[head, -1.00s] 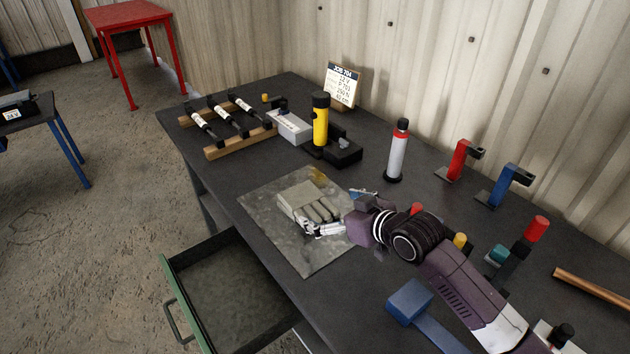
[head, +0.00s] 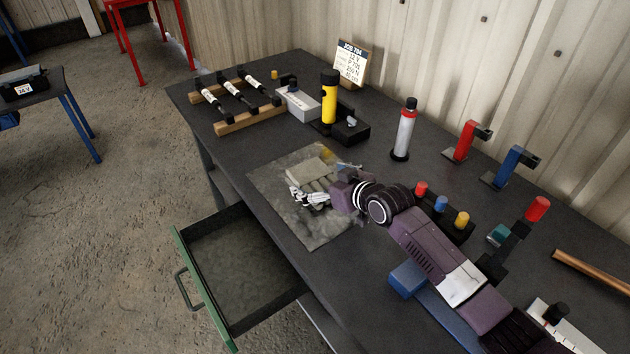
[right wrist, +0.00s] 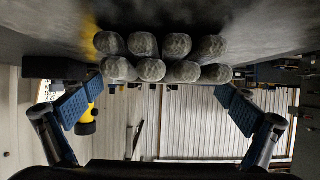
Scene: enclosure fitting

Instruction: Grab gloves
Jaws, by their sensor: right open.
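The gloves (head: 312,171) are a pale grey pair lying on a stained grey mat (head: 268,180) on the dark workbench. My right gripper (head: 308,197) is at the finger end of the gloves in the head view, its arm coming from the lower right and hiding part of them. In the right wrist view the glove fingers (right wrist: 160,57) show as two rows of rounded grey tips. They sit between the blue pads of my open right gripper (right wrist: 160,108), with visible space on both sides. My left gripper is not in view.
An open green-edged drawer (head: 186,252) juts out below the bench front.

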